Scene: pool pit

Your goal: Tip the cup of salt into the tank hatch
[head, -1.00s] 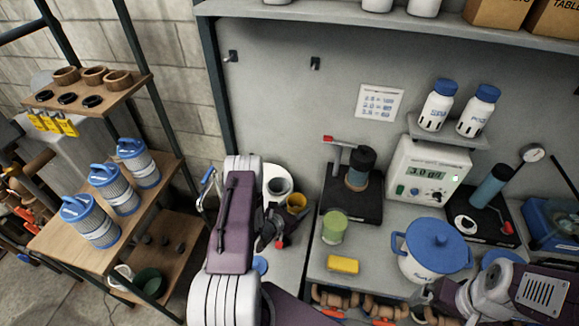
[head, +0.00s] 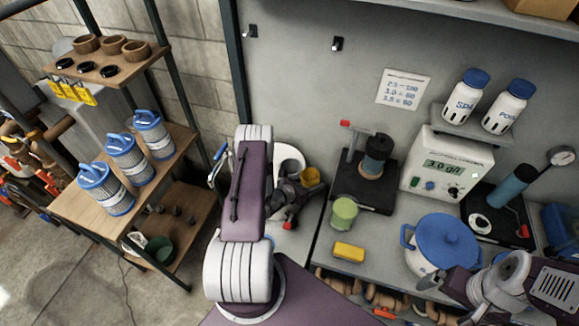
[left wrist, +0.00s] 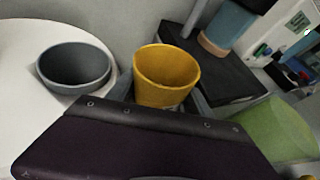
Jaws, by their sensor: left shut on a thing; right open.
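The yellow cup (head: 311,175) is in my left gripper (head: 301,187), above the bench beside the white tank (head: 291,156). In the left wrist view the cup (left wrist: 167,72) looks nearly upright, its mouth facing up. I cannot make out salt inside it. The round grey tank hatch (left wrist: 75,66) is open on the white tank, left of the cup and apart from it. In the head view my left arm hides the hatch. My right gripper (head: 455,287) is low at the right, open and empty; its fingers are hard to make out.
A black stand (head: 362,190), a meter (head: 436,168) and a blue-lidded pot (head: 446,243) fill the bench. A filter shelf (head: 75,205) stands left.

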